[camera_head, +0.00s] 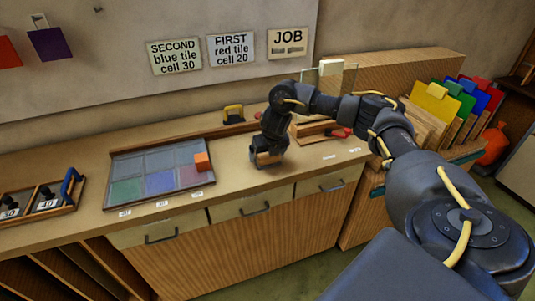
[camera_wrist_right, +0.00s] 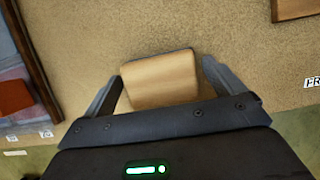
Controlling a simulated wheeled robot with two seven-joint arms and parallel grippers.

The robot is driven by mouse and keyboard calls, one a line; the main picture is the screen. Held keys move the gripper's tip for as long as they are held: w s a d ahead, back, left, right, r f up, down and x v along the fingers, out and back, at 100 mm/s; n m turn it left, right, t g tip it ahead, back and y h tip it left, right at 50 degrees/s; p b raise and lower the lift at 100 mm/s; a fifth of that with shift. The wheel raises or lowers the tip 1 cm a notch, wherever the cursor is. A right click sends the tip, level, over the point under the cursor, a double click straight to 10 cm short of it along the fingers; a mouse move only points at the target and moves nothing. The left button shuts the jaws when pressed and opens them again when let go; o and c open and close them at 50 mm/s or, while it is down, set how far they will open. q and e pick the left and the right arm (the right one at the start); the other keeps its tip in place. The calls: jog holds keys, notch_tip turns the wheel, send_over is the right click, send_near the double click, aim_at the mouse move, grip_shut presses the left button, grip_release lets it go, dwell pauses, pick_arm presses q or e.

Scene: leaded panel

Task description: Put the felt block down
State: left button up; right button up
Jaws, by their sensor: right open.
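The tan block (camera_wrist_right: 160,79), which I take to be the felt block, is on the bench top between the fingers of my right gripper (camera_wrist_right: 163,88). The fingers are open, one on each side of it, with a small gap at the right finger. In the head view my right gripper (camera_head: 266,158) points down at the bench, right of the leaded panel, and a bit of the tan block (camera_head: 268,159) shows there. I cannot tell whether any felt shows on it. My left gripper is not in view.
The leaded panel (camera_head: 142,163) lies left of the gripper, with an orange block (camera_head: 202,161) at its right side. A yellow-handled tool (camera_head: 233,114) stands behind. A wooden rack (camera_head: 315,133) is to the right. A numbered weight tray (camera_head: 36,207) is far left.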

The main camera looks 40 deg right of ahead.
jog(key=d+p+v, duration=0.1)
jog(key=p+v, duration=0.1)
jog(key=v, duration=0.8)
jog(key=shift+a+r+p, duration=0.25)
jog(key=shift+r+p, duration=0.05)
jog(key=shift+r, duration=0.05)
jog(key=shift+a, duration=0.1)
